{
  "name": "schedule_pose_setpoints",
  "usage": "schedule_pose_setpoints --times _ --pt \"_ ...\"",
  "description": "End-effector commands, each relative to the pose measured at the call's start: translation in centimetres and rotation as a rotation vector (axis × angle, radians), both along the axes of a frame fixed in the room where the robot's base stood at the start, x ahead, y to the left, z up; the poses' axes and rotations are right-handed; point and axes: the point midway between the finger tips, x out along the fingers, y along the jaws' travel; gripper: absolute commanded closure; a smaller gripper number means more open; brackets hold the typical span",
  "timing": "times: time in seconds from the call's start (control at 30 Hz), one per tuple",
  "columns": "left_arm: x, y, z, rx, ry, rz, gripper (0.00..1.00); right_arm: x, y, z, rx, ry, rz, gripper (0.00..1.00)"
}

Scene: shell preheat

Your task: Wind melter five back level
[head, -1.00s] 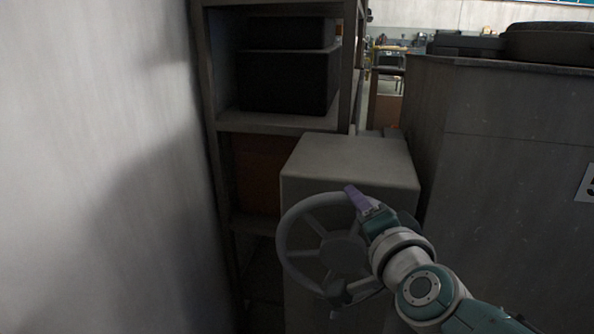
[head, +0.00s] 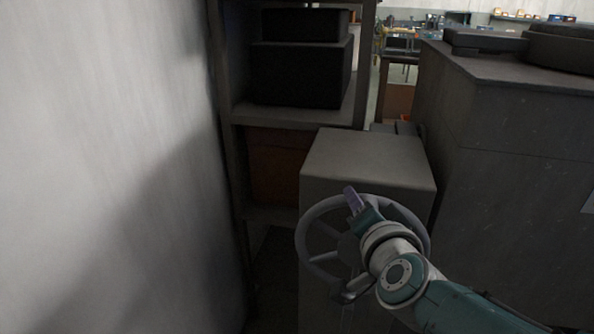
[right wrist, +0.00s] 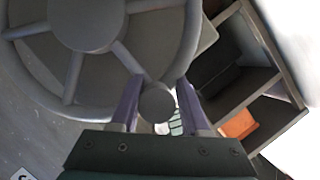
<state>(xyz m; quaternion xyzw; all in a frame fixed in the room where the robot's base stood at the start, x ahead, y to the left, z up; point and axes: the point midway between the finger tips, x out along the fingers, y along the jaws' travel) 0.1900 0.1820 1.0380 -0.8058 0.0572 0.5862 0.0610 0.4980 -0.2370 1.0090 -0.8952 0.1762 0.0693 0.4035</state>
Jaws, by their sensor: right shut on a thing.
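A grey spoked handwheel (head: 303,226) stands on the front of a pale grey box (head: 368,160) in the head view. In the right wrist view its hub and spokes (right wrist: 88,22) fill the upper left. My right gripper (head: 353,200) is at the top of the wheel. Its purple fingers (right wrist: 157,105) are shut on a round grey knob (right wrist: 157,103) by the rim. The arm hides the wheel's lower right part. A large dark grey block (head: 500,150) stands right of the box; a pale plate (head: 588,201) on it is cut off by the picture edge. My left gripper is out of view.
A pale wall (head: 110,150) runs along the left. A shelf rack (head: 290,117) with black bins (head: 300,72) and a brown box (head: 278,168) stands behind the wheel. Workbenches show far off at the top right.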

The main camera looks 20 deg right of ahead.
Motion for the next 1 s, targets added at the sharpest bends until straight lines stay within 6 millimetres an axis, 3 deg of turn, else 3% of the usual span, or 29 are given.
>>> schedule_pose_setpoints --times 0.07,0.1,0.3,0.67,1.0 --pt "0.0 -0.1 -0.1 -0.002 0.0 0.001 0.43 -0.4 0.0 -1.0 -0.001 0.024 0.006 1.0" --pt "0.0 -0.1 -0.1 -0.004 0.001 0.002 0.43 -0.5 0.0 -1.0 -0.001 0.025 0.007 0.53" --pt "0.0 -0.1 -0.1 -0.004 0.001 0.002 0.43 -0.4 0.1 -0.9 0.002 0.022 0.007 0.31" --pt "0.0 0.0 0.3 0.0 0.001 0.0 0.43 -0.5 0.2 -0.3 0.003 0.013 0.004 0.31" --pt "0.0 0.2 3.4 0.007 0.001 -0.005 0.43 -5.8 1.6 1.4 0.004 0.017 0.004 0.31"
